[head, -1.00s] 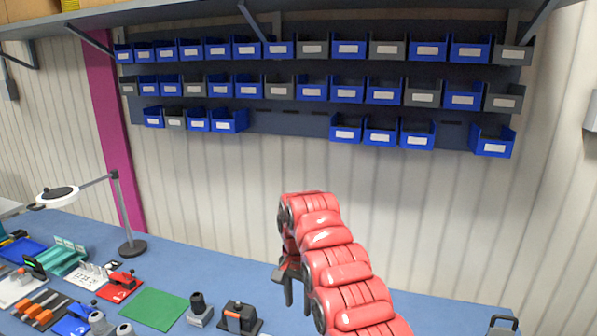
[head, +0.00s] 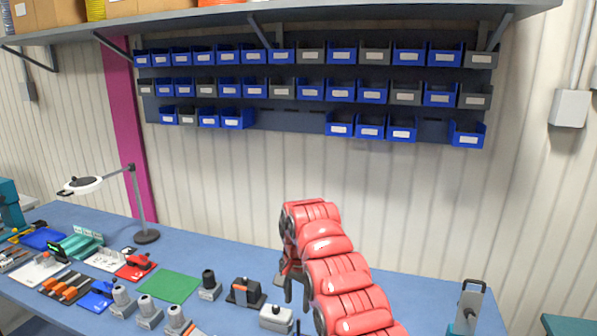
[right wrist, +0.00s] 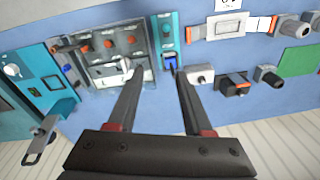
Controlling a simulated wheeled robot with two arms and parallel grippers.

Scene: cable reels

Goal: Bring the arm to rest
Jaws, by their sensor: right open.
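My right arm (head: 335,270) is red and segmented and comes in from the bottom right of the head view. It arches above the blue workbench (head: 225,262), and its gripper (head: 296,288) hangs down at the arm's left side. In the right wrist view the gripper's two dark fingers (right wrist: 156,80) stand apart with nothing between them. Beyond the fingertips lies the bench top with its devices, apart from the fingers as far as I can tell. My left gripper does not show.
Several grey devices (head: 149,312) stand along the bench's front, beside a green mat (head: 168,286). A lamp (head: 140,205) stands at the left. A grey-handled device (head: 468,306) is at the right end. Blue and grey bins (head: 340,124) hang on the back wall, under a shelf (head: 330,24).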

